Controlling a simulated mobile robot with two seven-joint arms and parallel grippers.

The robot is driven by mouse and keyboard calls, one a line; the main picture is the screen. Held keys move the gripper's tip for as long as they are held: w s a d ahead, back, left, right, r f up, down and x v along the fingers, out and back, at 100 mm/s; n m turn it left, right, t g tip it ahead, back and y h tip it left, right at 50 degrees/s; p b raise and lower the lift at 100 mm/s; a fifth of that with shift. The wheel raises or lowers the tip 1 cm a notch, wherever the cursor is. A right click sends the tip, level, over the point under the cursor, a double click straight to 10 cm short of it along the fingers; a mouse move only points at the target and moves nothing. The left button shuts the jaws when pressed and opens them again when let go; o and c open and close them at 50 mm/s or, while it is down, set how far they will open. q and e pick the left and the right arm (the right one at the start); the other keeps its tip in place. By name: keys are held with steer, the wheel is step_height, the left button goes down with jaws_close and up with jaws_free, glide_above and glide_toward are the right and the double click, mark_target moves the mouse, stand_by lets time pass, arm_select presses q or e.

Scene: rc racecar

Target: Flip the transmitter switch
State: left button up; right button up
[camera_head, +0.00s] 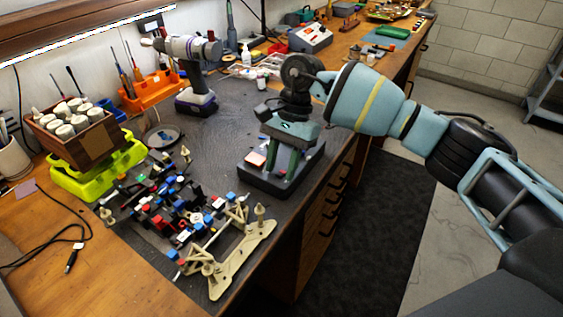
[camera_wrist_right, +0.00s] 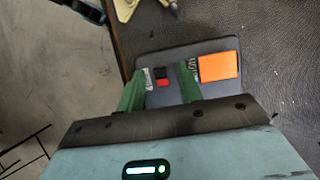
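The transmitter is a dark flat box (camera_head: 308,168) on the mat near the bench's right edge. In the right wrist view its top (camera_wrist_right: 185,57) carries a small black and red switch (camera_wrist_right: 163,78) and a larger orange panel (camera_wrist_right: 219,66). My right gripper (camera_head: 284,160) points down over the box, its green fingers apart. In the right wrist view the gripper (camera_wrist_right: 161,85) has one finger on each side of the switch, with nothing held. I cannot tell whether the fingertips touch the box. In the head view the switch is hidden by the gripper. My left gripper is out of view.
A beige car frame (camera_head: 228,262) and several small coloured parts (camera_head: 180,205) lie left of the transmitter. A cordless drill (camera_head: 195,75) stands behind, and a wooden box of pots (camera_head: 85,142) stands far left. Bare mat (camera_head: 225,135) lies between them.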

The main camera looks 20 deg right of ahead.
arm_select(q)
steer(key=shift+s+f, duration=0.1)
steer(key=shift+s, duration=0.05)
